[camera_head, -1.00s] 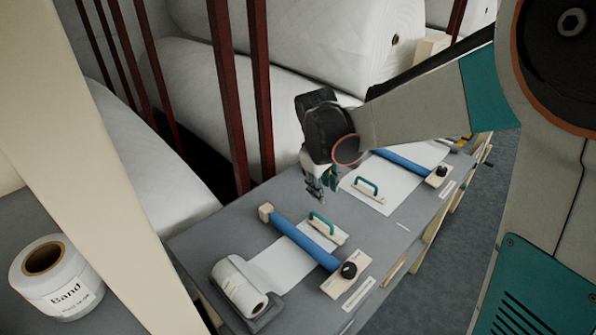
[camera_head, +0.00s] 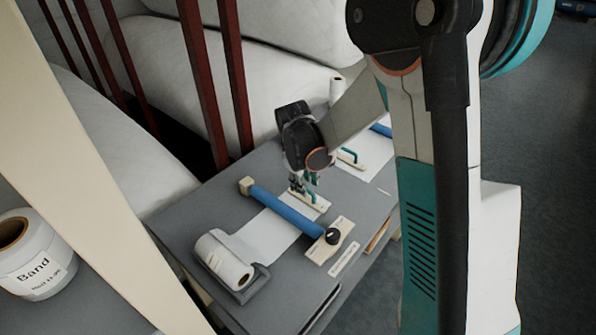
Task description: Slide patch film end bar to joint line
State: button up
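A white film (camera_head: 267,238) runs from a white roll (camera_head: 226,260) under a blue bar (camera_head: 287,210) on the grey table. A pale end bar (camera_head: 320,206) with a teal handle lies just beyond the blue bar, at the film's end. My gripper (camera_head: 304,186) points down at this end bar and overlaps its handle in the picture. The handle is mostly hidden, and I cannot tell whether my fingers are around it. A second end bar (camera_head: 351,164) with a teal handle lies on another white sheet (camera_head: 375,165) farther right.
A black knob (camera_head: 332,236) on a pale block stands at the blue bar's near end. A second blue bar (camera_head: 381,130) lies behind my arm. Dark red posts (camera_head: 205,80) and large white rolls (camera_head: 275,85) stand behind the table (camera_head: 190,217). A "Band" roll (camera_head: 42,270) is at left.

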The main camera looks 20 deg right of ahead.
jog(key=shift+w+d+f, duration=0.15)
jog(key=shift+f, duration=0.75)
grip_shut()
jog(key=shift+d, duration=0.1)
jog(key=w+d, duration=0.3)
jog(key=d, duration=0.1)
jog(key=w+d+b, duration=0.1)
jog(key=w+d, duration=0.1)
jog(key=d, duration=0.2)
jog(key=w+d, duration=0.3)
jog(key=d, duration=0.1)
jog(key=shift+w+d+b, duration=0.25)
jog(key=shift+w+b, duration=0.05)
jog(key=shift+w, duration=0.05)
